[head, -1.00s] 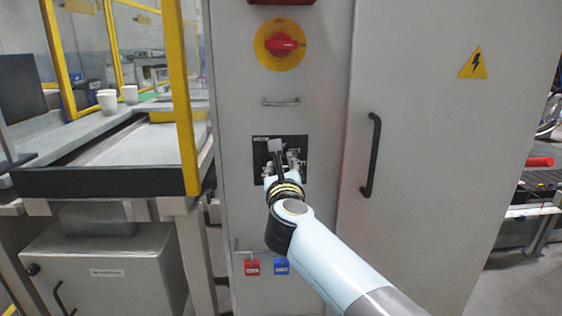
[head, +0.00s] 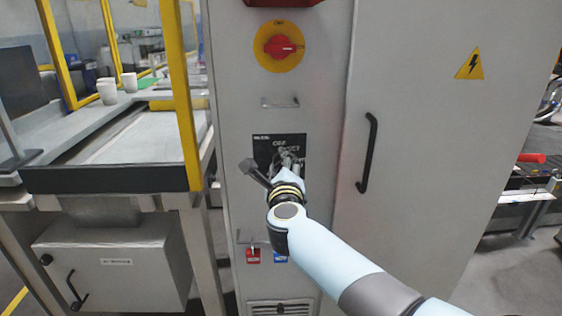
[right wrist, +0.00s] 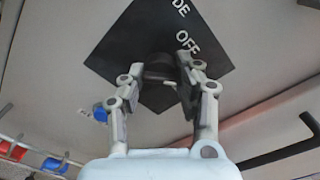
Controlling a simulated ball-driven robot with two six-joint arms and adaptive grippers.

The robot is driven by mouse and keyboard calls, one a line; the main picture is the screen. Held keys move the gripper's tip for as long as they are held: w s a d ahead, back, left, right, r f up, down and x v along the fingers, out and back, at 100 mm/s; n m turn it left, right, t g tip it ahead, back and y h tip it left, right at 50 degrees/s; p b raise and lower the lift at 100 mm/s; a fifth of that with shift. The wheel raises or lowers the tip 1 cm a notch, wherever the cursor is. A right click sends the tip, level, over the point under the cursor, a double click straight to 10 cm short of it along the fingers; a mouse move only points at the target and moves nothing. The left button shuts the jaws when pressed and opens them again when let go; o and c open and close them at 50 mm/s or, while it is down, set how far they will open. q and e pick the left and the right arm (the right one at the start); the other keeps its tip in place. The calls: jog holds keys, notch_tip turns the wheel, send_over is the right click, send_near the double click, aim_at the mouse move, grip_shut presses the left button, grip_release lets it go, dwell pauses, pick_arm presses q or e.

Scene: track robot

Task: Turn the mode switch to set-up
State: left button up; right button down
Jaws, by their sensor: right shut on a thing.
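The mode switch plate (head: 262,143) is a black square on the front of the grey cabinet. White lettering shows on it, with "OFF" near the top and other words partly covered by my gripper. My right gripper (head: 289,158) is at the plate and hides the switch in the head view. In the right wrist view the dark switch knob (right wrist: 158,68) sits between the fingers of my right gripper (right wrist: 161,74), which is shut on it. The plate (right wrist: 213,35) looks tilted there, and where the knob points cannot be made out. My left gripper is not in view.
A red rotary switch on a yellow disc (head: 279,46) is above the plate. A black door handle (head: 369,153) stands to its right. Red (head: 253,256) and blue (head: 280,257) padlocks hang below. A yellow guard post (head: 180,100) and conveyor bench are at the left.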

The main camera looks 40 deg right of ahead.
dwell(0.4)
jog(key=c, duration=0.9)
grip_release()
jog(key=shift+c, duration=0.2)
jog(key=v, duration=1.2)
jog(key=shift+s, duration=0.1)
